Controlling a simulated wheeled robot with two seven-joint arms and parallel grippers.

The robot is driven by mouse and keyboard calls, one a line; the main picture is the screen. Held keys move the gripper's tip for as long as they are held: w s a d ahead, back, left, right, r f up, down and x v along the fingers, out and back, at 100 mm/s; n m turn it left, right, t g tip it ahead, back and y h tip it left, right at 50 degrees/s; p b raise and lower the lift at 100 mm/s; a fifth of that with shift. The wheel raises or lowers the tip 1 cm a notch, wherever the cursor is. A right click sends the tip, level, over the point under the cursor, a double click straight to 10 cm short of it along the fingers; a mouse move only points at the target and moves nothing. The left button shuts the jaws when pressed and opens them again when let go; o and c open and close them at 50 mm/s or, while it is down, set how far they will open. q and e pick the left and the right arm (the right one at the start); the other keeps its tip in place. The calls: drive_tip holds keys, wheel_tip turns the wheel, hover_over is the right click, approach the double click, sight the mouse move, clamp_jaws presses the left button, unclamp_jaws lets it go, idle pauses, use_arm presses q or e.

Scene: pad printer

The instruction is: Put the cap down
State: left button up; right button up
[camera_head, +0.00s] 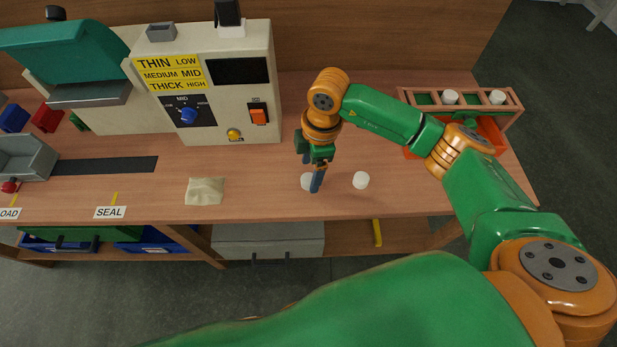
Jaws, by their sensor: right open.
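My right gripper (314,187) points down over the front of the wooden table and is open. One white cap (306,181) is at its fingertips, partly covered by a blue finger. I cannot tell whether the finger touches it. A second white cap (361,180) stands on the table a little to the right of the gripper, apart from it. My left gripper is not in view.
A rack (410,97) at the back right holds white caps, with an orange bin (489,130) below. A beige machine (205,60) with knobs stands behind. A cream pouch (206,191) lies left of the gripper. The table's front edge is close.

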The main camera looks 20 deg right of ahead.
sight(308, 181)
wheel_tip(308, 181, down, 3)
drive_tip(key=shift+a+r, duration=0.15)
drive_tip(key=shift+r, duration=0.05)
clamp_jaws()
drive_tip(key=shift+r, duration=0.1)
